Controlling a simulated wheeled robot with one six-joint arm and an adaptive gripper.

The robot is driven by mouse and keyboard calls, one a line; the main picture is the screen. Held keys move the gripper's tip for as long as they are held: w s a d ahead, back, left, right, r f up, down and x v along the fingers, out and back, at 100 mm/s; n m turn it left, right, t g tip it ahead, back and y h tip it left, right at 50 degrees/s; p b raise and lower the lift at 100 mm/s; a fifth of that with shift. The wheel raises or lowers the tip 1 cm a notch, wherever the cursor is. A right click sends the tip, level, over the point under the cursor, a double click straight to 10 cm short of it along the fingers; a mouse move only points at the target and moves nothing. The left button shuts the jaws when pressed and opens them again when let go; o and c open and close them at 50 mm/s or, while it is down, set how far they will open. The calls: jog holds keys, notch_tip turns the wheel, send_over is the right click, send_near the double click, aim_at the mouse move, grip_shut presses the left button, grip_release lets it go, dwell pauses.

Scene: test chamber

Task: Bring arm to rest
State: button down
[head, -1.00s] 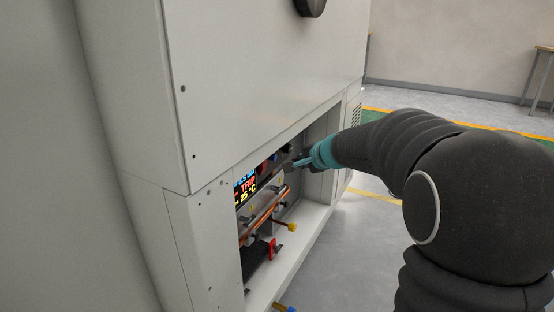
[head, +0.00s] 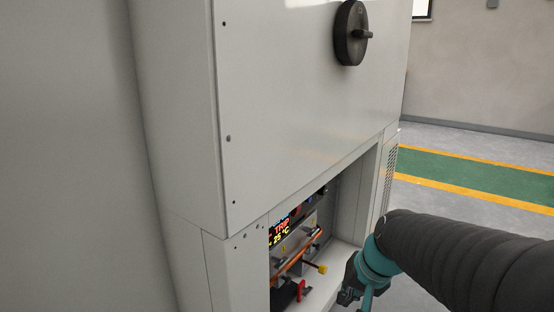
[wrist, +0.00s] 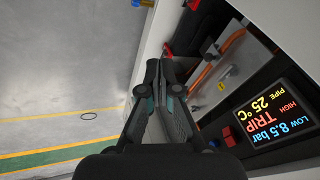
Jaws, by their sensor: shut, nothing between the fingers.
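My gripper (head: 350,294) shows low in the head view, in front of the right part of the cabinet's open recess. In the wrist view my gripper (wrist: 161,72) has its dark fingers together with nothing between them. My dark, ribbed arm with a teal wrist enters from the right of the head view. The fingers appear clear of the recess fittings, though their gap to the recess edge is hard to judge.
The grey cabinet (head: 280,110) fills the left and middle, with a black round handle (head: 350,35). Its recess holds a lit TRIP display (wrist: 270,118), an orange pipe (wrist: 205,72), a yellow-tipped part (head: 322,268) and a red part (head: 302,290). Open floor (wrist: 60,60) lies beside it.

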jog(key=s+r+n+h+p, duration=0.1)
jog(key=s+r, duration=0.2)
jog(key=s, duration=0.4)
jog(key=s+d+r+n+t+h+p, duration=0.1)
jog(key=s+r+n+p, duration=0.1)
jog(key=s, duration=0.5)
jog(key=shift+d+r+t, duration=0.3)
jog(key=shift+r, duration=0.6)
jog(key=shift+d, duration=0.1)
